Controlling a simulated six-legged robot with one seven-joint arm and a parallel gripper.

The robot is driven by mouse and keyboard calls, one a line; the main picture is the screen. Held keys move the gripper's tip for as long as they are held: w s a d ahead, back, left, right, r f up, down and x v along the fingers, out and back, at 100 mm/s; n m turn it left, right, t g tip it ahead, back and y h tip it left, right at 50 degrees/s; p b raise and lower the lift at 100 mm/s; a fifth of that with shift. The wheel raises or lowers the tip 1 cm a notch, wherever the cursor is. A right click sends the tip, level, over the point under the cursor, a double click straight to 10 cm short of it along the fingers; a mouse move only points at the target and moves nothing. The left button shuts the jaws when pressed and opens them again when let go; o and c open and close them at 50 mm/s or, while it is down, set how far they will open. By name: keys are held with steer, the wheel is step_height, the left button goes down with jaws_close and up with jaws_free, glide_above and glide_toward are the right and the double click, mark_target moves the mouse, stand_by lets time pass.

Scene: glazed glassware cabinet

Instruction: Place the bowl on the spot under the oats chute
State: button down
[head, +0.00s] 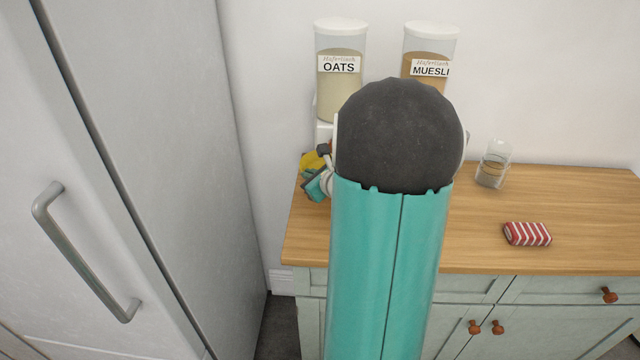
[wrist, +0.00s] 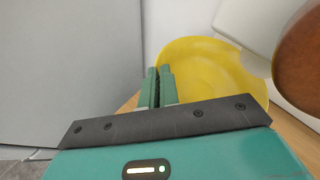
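The yellow bowl (wrist: 210,70) fills the upper middle of the wrist view, its open side facing the camera. In the head view only a small yellow part of the bowl (head: 311,161) shows, beside the dispenser's base. My gripper (wrist: 160,75) has its two green fingers close together at the bowl's left rim, with the rim between them. My gripper (head: 317,184) is partly hidden by my arm in the head view. The oats dispenser (head: 340,85) stands at the back; its chute and the spot below are hidden there. I cannot tell whether the bowl touches the counter.
A muesli dispenser (head: 431,65) stands right of the oats. A glass jar (head: 493,163) and a red-striped packet (head: 527,234) are on the wooden counter (head: 585,205). A tall grey cabinet (head: 150,150) stands left. A white part (wrist: 250,30) and a brown rounded part (wrist: 300,60) are close to the bowl.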

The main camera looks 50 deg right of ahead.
steer(key=shift+s+d, duration=0.55)
steer(key=shift+d, duration=0.25)
steer(key=f, duration=0.2)
steer(key=shift+s+d+f, duration=0.25)
steer(key=shift+d+f, duration=0.1)
steer(key=shift+f, duration=0.35)
steer(key=shift+f, duration=0.1)
steer(key=c, duration=1.6)
jaws_free()
steer(key=shift+f, duration=0.1)
steer(key=shift+c, duration=0.2)
